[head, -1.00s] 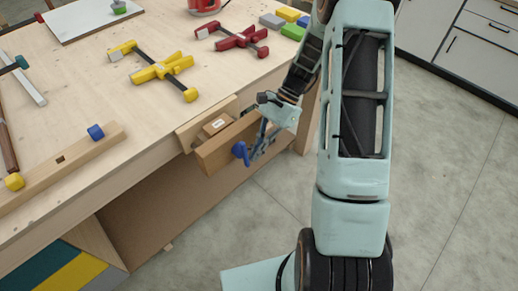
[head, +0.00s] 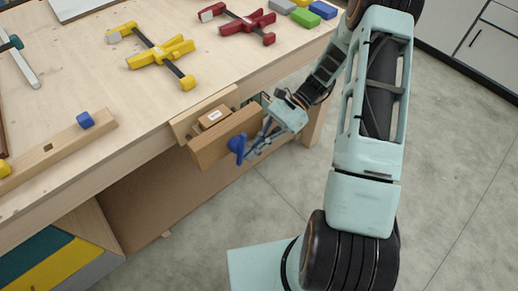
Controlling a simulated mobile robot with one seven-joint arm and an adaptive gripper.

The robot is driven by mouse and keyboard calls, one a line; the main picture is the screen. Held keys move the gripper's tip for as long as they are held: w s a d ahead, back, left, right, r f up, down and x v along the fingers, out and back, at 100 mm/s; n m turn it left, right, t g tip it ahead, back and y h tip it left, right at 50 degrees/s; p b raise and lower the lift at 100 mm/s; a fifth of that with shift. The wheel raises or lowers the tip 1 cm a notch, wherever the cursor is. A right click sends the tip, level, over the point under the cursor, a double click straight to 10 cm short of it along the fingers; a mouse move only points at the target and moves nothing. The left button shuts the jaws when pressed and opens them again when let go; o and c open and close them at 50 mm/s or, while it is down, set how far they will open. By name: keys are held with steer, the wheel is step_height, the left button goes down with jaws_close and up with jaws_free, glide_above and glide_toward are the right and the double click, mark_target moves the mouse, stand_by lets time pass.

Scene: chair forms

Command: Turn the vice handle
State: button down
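The wooden vice (head: 222,144) is on the front edge of the workbench. Its outer jaw stands out from the bench, and a small wooden block with a white label (head: 213,117) sits between the jaws. The blue vice handle (head: 237,146) is on the outer face of the front jaw. My gripper (head: 250,150) reaches in from the right, its fingertips right beside the handle. The fingers partly overlap each other in this view, so I cannot tell whether they grip the handle or only touch it.
The workbench (head: 90,70) carries a yellow clamp (head: 158,54), a red clamp (head: 240,24) and coloured blocks (head: 306,17) at the back. A wooden bar with a blue knob (head: 85,120) lies at the left. Open floor (head: 460,190) is on the right.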

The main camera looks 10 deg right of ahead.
steer(key=shift+s+a+f+y, duration=0.1)
steer(key=shift+s+a+y, duration=0.05)
steer(key=shift+y, duration=0.15)
steer(key=shift+s+a+f+g+y+b, duration=0.2)
steer(key=shift+a+g+y+b, duration=0.3)
steer(key=shift+y+b, duration=0.4)
steer(key=shift+d+f, duration=0.1)
steer(key=shift+f, duration=0.1)
